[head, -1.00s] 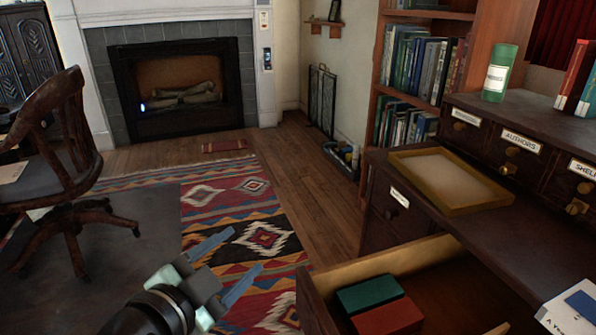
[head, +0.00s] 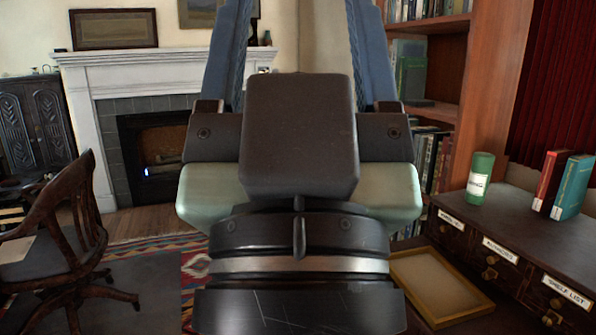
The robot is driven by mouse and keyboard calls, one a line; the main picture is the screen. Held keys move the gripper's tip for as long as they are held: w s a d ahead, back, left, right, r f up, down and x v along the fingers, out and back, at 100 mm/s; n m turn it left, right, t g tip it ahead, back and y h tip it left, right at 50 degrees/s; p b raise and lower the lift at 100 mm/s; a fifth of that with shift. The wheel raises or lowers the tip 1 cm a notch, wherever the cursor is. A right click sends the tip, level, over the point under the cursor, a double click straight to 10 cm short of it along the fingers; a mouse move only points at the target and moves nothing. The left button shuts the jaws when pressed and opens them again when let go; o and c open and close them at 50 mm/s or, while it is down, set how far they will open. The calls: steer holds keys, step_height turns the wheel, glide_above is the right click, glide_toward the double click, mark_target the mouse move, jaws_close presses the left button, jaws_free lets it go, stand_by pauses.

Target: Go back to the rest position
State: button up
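My gripper (head: 297,50) fills the middle of the head view, raised close to the camera and pointing up. Its two blue fingers stand wide apart at the upper left and upper right, with nothing between them. The fingertips run out of the top of the picture. It hides part of the fireplace and the bookcase behind it.
A dark desk (head: 540,235) with labelled drawers is at the right, bearing a green canister (head: 480,178), a red book (head: 551,180) and a teal book (head: 572,187). A shallow wooden tray (head: 478,308) lies at lower right. A wooden chair (head: 75,240) stands left.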

step_height(320, 180, up, 25)
steer(key=p, duration=2.3)
steer(key=shift+r, duration=0.2)
steer(key=shift+a, duration=0.1)
